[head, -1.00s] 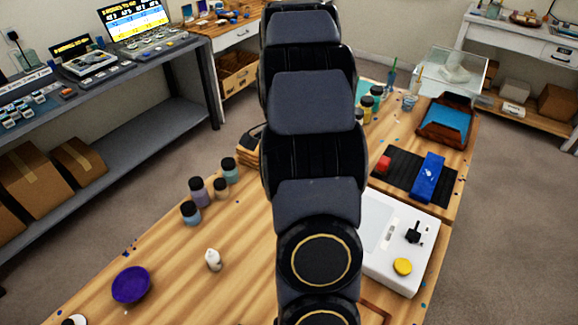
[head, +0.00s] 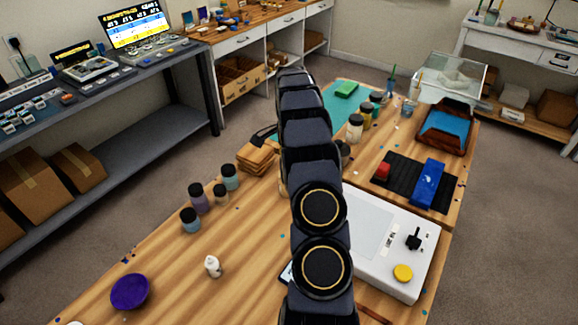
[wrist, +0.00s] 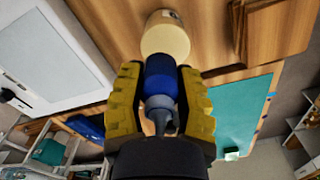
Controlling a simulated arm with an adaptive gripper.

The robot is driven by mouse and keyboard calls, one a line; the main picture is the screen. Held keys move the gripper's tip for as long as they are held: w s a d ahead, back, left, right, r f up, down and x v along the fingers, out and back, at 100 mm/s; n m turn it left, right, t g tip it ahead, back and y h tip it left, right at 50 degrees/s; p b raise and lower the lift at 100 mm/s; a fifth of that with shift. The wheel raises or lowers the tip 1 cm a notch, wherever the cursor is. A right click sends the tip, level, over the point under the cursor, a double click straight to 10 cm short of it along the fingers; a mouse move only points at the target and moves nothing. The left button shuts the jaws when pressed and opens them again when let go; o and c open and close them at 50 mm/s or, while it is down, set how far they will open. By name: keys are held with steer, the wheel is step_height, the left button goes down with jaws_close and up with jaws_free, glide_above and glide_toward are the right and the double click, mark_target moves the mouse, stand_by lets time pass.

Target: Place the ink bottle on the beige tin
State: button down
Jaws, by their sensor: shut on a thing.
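In the wrist view, the ink bottle (wrist: 160,80) is blue with a grey nozzle, between the two yellow fingers of my gripper (wrist: 159,92). My gripper is shut on it. The beige tin (wrist: 165,40) is a round, pale cylinder just beyond the bottle's far end. The bottle's end overlaps the tin's edge in this picture; I cannot tell whether they touch. In the head view my own arm hides the gripper and the bottle, and the tin cannot be made out clearly.
The white device (head: 395,245) with a yellow button stands right of my arm. Several jars (head: 200,198) and a small white bottle (head: 212,267) stand to the left, near a purple bowl (head: 130,291). Stacked wooden pieces (head: 257,158) and a teal mat (head: 338,100) lie farther back.

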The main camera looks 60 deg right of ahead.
steer(key=shift+w+d+f, duration=0.15)
steer(key=shift+d+f, duration=0.1)
steer(key=shift+f, duration=0.05)
steer(key=shift+w+f, duration=0.1)
steer(key=shift+f, duration=1.6)
steer(key=shift+f, duration=0.1)
steer(key=c, duration=0.8)
jaws_free()
step_height(320, 180, up, 12)
steer(key=shift+r, duration=0.15)
